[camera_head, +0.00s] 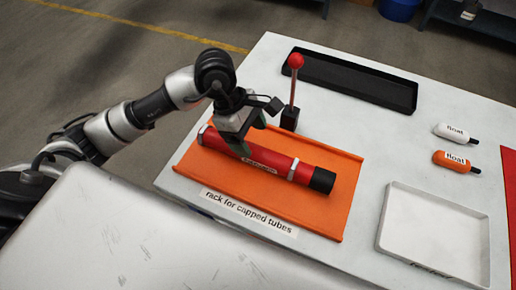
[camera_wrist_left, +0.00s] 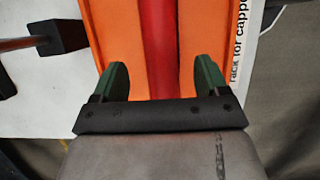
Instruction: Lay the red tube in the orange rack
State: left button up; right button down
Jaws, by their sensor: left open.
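The red tube (camera_head: 272,159) lies lengthwise in the orange rack (camera_head: 338,212), with a black cap at its right end and a pale band near each end. A printed label on its side is partly legible at best. My left gripper (camera_head: 248,134) is over the left half of the tube, pointing down. In the left wrist view the gripper (camera_wrist_left: 161,78) is open, with one green finger on each side of the red tube (camera_wrist_left: 158,45). My right gripper is not in view.
A red-knobbed lever (camera_head: 295,62) on a black base stands close behind the rack. A black tray (camera_head: 350,83) lies at the back.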

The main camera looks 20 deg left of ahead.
pick_arm(q)
jog(key=v, duration=0.5)
jog(key=shift+s, duration=0.1)
dwell(0.4)
